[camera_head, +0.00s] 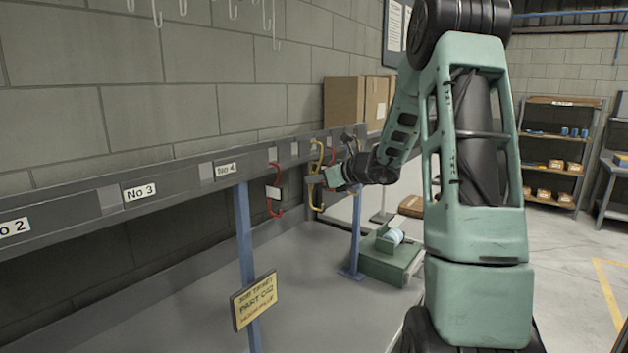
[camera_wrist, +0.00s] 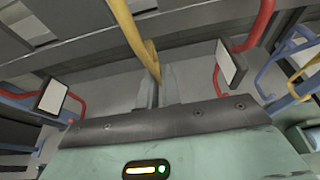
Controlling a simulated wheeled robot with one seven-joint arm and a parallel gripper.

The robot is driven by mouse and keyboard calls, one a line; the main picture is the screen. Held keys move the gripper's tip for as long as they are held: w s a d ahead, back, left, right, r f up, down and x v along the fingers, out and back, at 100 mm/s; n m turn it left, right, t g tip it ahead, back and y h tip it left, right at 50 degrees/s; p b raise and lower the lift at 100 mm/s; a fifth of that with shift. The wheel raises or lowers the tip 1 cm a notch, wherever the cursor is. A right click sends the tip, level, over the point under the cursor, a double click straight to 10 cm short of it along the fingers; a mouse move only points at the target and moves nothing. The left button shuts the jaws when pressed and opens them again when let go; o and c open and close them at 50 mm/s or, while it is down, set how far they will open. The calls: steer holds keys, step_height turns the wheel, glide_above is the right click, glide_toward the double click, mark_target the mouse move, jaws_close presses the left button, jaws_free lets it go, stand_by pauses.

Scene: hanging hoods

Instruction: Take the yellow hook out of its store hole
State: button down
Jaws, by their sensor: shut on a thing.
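The yellow hook (camera_head: 315,160) is at the far end of the grey rail (camera_head: 170,182), in front of its face. In the wrist view the yellow hook (camera_wrist: 124,24) runs from the top edge down to between my fingers. My gripper (camera_wrist: 158,88) is shut on its lower part. In the head view my gripper (camera_head: 325,180) is small and partly hidden by my own wrist. The top of the hook is out of the wrist view, and I cannot tell whether it sits in its hole.
A red hook with a white tag (camera_head: 273,191) hangs to the left; another red hook (camera_wrist: 264,22) and blue hooks (camera_wrist: 273,62) are close on the right in the wrist view. A blue post (camera_head: 243,240) carries a yellow job ticket (camera_head: 255,300).

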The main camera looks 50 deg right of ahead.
steer(key=shift+s+d, duration=0.1)
steer(key=shift+s, duration=1.2)
steer(key=s, duration=1)
steer(key=shift+d+r+b, duration=0.2)
steer(key=shift+d+b, duration=0.15)
steer(key=shift+d, duration=0.05)
